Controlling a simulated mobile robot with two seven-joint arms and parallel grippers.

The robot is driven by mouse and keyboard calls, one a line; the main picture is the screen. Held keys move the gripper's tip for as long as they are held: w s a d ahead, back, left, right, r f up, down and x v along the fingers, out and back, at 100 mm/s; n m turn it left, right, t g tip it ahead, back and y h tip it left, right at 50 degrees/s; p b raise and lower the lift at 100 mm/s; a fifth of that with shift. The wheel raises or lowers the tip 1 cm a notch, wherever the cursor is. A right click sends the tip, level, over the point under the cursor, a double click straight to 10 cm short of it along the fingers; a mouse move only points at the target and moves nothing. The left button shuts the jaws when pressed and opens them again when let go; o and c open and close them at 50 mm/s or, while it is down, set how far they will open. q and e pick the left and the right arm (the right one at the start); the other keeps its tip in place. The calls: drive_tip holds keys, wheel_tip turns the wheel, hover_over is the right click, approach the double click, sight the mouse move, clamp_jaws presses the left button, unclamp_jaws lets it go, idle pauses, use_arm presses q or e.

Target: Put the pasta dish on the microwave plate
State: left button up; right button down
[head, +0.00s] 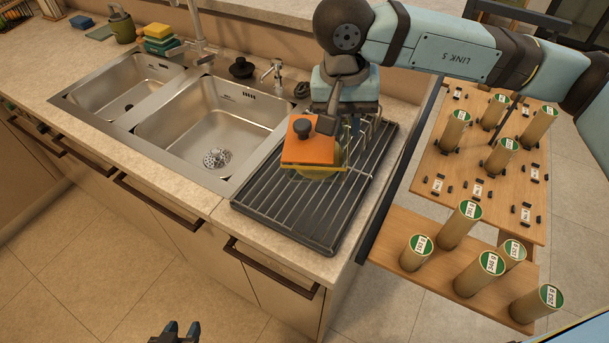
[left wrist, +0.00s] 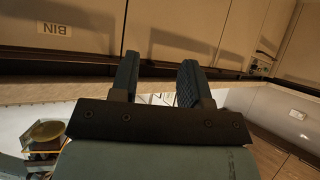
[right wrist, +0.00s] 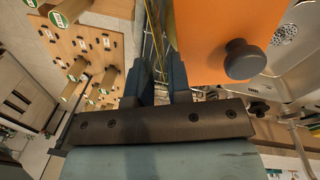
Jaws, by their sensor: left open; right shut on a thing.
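The pasta dish (head: 326,171) is a clear, yellowish dish under a square orange lid (head: 292,155) with a dark knob. It is over the black drying rack (head: 290,223); I cannot tell whether it touches the bars. My right gripper (head: 345,128) is shut at the dish's far right side, its grip partly hidden by the lid and arm. In the right wrist view the lid (right wrist: 222,45) is right beside the fingers (right wrist: 161,82). My left gripper (head: 175,331) is open and empty, low in front of the counter; it also shows in the left wrist view (left wrist: 158,82).
A double sink (head: 215,125) with a tap lies left of the rack. Sponges (head: 160,38) and a green pot (head: 121,27) stand at the back left. Wooden shelves (head: 470,185) with several labelled tubes are on the right. Floor in front is free.

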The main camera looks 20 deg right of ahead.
sight(329, 160)
drive_tip(key=s+a+r+m+p, duration=0.3)
drive_tip(key=a+r+m, duration=0.1)
drive_tip(key=r, duration=0.3)
drive_tip(key=shift+y, duration=0.4)
drive_tip(key=f, duration=0.4)
drive_tip(key=f+p, duration=0.1)
drive_tip(key=f, duration=0.4)
drive_tip(key=f+p, duration=0.1)
drive_tip(key=f, duration=0.4)
drive_tip(key=shift+s+d, duration=0.15)
drive_tip(key=shift+s, duration=0.1)
drive_tip(key=shift+f+p, duration=0.45)
drive_tip(key=shift+f, duration=2.25)
drive_tip(key=c, duration=1.1)
unclamp_jaws()
drive_tip(key=shift+o, duration=0.2)
drive_tip(key=shift+r, duration=0.1)
